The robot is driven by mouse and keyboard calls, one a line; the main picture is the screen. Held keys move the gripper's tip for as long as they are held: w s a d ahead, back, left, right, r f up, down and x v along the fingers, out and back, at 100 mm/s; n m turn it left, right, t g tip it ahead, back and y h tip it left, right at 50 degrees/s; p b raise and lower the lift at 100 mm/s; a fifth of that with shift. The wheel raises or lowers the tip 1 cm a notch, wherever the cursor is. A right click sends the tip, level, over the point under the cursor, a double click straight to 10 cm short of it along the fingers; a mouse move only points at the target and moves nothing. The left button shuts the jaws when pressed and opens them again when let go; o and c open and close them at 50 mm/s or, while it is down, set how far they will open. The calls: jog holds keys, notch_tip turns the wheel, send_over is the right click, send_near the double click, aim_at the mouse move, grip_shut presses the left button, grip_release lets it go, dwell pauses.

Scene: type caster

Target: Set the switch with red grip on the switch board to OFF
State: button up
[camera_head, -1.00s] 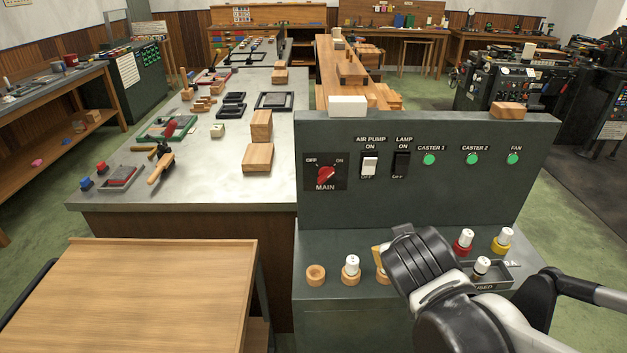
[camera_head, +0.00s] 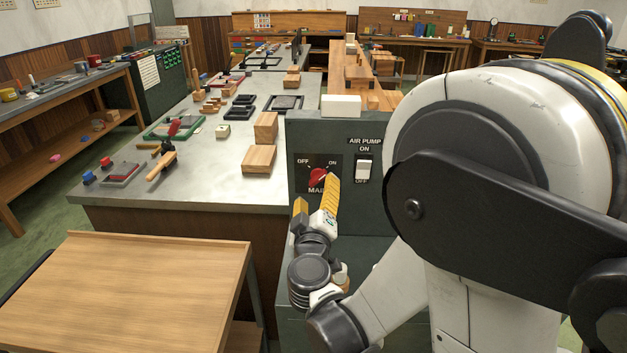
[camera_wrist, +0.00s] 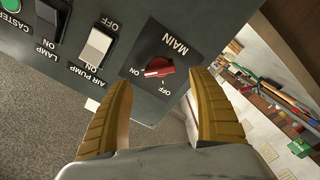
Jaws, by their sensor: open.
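The switch with the red grip (camera_head: 317,177) is the rotary MAIN switch on the grey-green switch board (camera_head: 298,140). In the wrist view the red grip (camera_wrist: 160,67) appears turned around, with its white mark pointing to the ON label. My gripper (camera_head: 316,189) is in front of the MAIN switch and partly covers its label plate in the head view. In the wrist view my gripper (camera_wrist: 162,79) has its two yellow fingers apart and empty. The red grip lies beyond the gap between the fingertips, with no contact visible.
The AIR PUMP rocker switch (camera_wrist: 97,47) and the LAMP switch (camera_wrist: 52,20) sit beside MAIN. A white block (camera_head: 341,105) lies on the board's top. A wooden table (camera_head: 130,290) stands at front left. My arm hides the board's right side.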

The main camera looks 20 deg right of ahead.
aim_at(318, 181)
jog(key=x, duration=0.5)
jog(key=shift+w+d+b, duration=0.1)
jog(key=shift+w+b, duration=0.05)
jog(key=shift+b, duration=0.25)
jog(key=c, duration=1.2)
